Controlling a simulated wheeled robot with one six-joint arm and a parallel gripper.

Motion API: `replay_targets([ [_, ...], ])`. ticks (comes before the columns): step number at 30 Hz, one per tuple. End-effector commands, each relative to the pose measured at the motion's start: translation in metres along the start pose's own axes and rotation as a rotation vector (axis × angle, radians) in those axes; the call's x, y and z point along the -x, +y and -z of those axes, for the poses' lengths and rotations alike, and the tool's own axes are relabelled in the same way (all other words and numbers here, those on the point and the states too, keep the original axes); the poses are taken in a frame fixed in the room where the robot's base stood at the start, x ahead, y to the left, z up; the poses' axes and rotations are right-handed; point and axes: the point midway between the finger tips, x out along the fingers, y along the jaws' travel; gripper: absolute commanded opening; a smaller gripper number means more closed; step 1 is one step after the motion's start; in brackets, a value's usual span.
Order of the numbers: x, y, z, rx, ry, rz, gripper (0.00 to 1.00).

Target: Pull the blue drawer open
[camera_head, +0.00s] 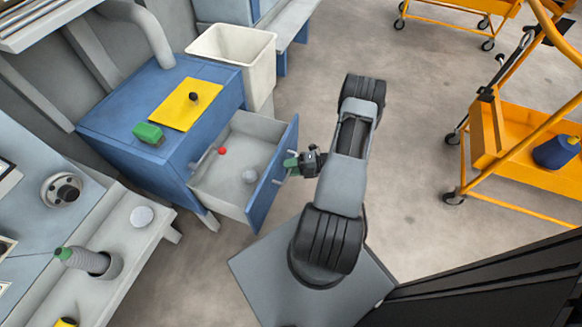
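The blue drawer (262,186) stands pulled out from the blue cabinet (105,108), and its pale grey inside shows. A small red ball and a pale round thing lie in it. My gripper (292,165) is at the drawer's front panel, at the handle (279,181). The fingertips are at the handle, but they are small and partly hidden, so I cannot tell whether they are closed on it. My arm reaches to it from the right.
A yellow sheet (187,104) with a dark knob and a green block (148,133) lie on the cabinet top. A cream bin (236,55) stands behind. Orange carts (522,138) stand right. The floor between is clear.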

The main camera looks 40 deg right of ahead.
Motion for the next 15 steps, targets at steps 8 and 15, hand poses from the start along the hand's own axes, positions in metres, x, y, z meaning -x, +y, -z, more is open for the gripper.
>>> replay_targets([
  [8, 0.006, 0.001, 0.000, 0.000, -0.002, 0.000, 0.37],
  [15, 0.048, 0.002, -0.001, 0.000, -0.006, 0.000, 0.37],
])
